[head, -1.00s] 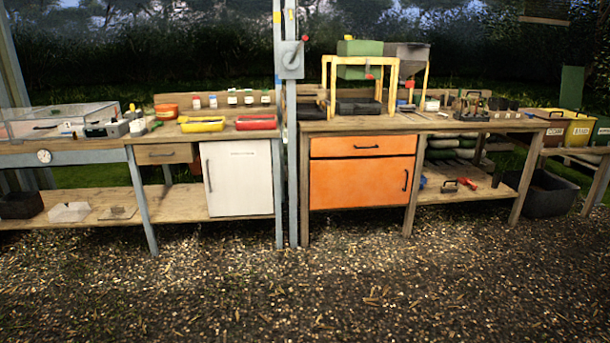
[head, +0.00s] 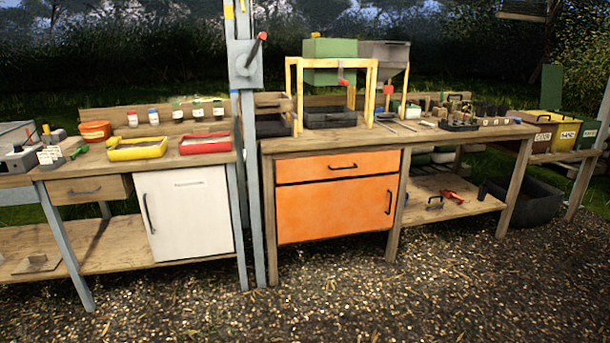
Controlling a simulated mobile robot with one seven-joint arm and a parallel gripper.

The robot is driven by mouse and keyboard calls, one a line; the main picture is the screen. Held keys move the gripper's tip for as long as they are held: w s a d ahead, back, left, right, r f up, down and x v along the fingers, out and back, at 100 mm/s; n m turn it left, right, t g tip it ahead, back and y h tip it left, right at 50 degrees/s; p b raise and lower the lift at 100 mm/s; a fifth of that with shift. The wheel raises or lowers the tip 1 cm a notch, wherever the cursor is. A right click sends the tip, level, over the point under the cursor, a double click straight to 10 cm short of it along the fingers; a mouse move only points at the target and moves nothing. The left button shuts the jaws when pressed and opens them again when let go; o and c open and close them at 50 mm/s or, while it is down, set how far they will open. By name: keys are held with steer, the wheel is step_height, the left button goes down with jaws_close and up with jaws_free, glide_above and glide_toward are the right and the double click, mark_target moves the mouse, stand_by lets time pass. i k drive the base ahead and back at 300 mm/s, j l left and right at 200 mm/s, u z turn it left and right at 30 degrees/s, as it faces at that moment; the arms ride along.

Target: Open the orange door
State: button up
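The orange door (head: 330,211) is in the head view, just right of the middle, under the right-hand wooden workbench. It looks closed. Its dark vertical handle (head: 389,202) is near the door's right edge. An orange drawer (head: 315,167) with a dark horizontal handle (head: 343,166) sits directly above it and also looks closed. My gripper and arm do not show in this view.
A grey post (head: 249,160) with a red-handled switch box stands left of the orange cabinet. A white door (head: 187,214) is further left. A lower shelf (head: 450,200) with tools is at right. The gravel (head: 340,290) in front is clear.

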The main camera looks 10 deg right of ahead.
mark_target(306, 212)
steer(key=i+j+z, duration=0.15)
steer(key=i+z, duration=0.3)
steer(key=i, duration=0.75)
steer(key=i+z, duration=0.25)
steer(key=i, duration=0.25)
steer(key=i+j+z, duration=0.1)
steer(key=i+z, duration=0.15)
steer(key=i, duration=0.3)
steer(key=i+j+z, duration=0.25)
steer(key=i, duration=0.25)
steer(key=i+j+z, duration=0.25)
steer(key=i, duration=0.25)
